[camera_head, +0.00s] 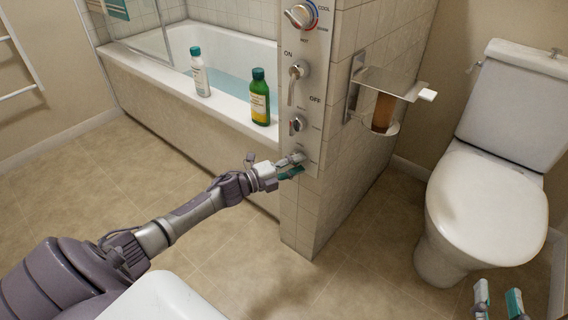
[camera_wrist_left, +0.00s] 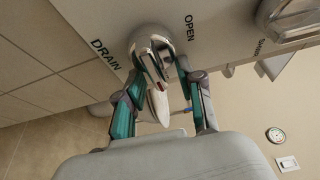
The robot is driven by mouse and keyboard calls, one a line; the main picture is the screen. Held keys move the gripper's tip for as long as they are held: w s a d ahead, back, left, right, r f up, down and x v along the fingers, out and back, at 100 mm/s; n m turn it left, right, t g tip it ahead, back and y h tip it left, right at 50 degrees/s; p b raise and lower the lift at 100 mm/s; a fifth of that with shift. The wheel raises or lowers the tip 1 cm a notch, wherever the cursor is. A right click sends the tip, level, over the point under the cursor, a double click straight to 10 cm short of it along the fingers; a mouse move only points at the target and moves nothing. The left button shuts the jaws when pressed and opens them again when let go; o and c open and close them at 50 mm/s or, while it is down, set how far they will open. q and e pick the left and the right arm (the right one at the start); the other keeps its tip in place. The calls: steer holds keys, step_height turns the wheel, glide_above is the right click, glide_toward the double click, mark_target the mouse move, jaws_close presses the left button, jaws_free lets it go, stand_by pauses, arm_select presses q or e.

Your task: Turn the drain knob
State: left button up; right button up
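The drain knob (camera_wrist_left: 152,48) is a shiny chrome knob on the grey wall panel, between the printed words DRAIN and OPEN in the left wrist view. In the head view the knob (camera_head: 297,157) is the lowest control on the panel (camera_head: 314,62) and partly hidden by my gripper. My left gripper (camera_wrist_left: 163,80) has its two teal-padded fingers apart, one on each side of the knob's lever. I cannot tell whether either finger touches it. My right gripper (camera_head: 498,290) shows only its fingertips, apart and empty, at the bottom right of the head view.
Above the drain knob are another small knob (camera_head: 298,124), an ON/OFF lever (camera_head: 297,82) and a temperature dial (camera_head: 300,16). A green bottle (camera_head: 260,98) and a white bottle (camera_head: 200,76) stand on the bathtub rim (camera_head: 166,80). A toilet (camera_head: 490,190) stands at right.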

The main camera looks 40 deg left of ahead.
arm_select(q)
steer(key=v, duration=1.1)
steer(key=shift+s, duration=0.25)
steer(key=shift+a, duration=0.1)
